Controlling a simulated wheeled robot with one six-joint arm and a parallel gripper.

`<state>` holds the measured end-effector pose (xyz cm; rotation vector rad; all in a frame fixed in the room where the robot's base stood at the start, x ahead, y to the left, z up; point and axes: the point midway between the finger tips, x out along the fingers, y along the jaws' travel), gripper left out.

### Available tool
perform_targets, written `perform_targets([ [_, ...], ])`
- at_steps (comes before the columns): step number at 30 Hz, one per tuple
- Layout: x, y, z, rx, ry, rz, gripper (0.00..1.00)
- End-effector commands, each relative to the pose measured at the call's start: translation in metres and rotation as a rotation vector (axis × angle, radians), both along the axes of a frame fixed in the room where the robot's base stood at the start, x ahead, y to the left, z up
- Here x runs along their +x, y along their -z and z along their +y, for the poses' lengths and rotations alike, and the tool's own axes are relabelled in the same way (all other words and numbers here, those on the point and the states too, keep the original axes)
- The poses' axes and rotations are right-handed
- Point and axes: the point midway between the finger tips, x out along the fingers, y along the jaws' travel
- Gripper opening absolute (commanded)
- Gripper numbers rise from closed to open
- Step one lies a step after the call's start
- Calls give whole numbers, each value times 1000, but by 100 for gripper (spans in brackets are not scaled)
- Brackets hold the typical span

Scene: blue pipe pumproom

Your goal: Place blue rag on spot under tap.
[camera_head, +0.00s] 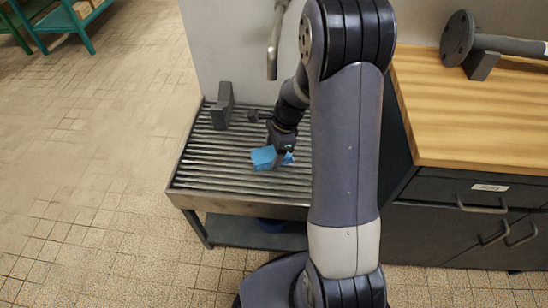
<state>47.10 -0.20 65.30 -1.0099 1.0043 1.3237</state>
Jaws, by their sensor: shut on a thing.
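The blue rag (263,157) is in my gripper (277,157), over the slatted metal drain table (205,168). My gripper points down and is shut on the rag, whose ends show on both sides of the fingers. I cannot tell whether the rag touches the slats. The tap (274,48) is a grey pipe hanging down by the wall behind the table, above and behind my gripper. No marked spot can be made out under it; my arm covers the right part of the table.
A dark grey block (223,105) stands at the table's back left, with a small dark piece (252,115) beside it. At right is a wooden-topped workbench (470,105) bearing a flanged pipe (460,40). The left floor is clear up to a green rack (68,20).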

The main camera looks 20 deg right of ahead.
Motion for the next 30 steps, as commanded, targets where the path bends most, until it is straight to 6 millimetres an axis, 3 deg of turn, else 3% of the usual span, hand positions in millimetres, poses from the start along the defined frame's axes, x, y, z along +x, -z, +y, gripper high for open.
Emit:
perform_targets([
  [1,-2,15,-1,0,2,7,38],
  [5,-2,32,-2,0,3,5,38],
  [17,-2,37,-2,0,1,3,38],
  [18,-1,36,-2,0,1,3,63],
  [25,-1,36,-2,0,1,3,81],
  [30,-1,36,-2,0,1,3,81],
])
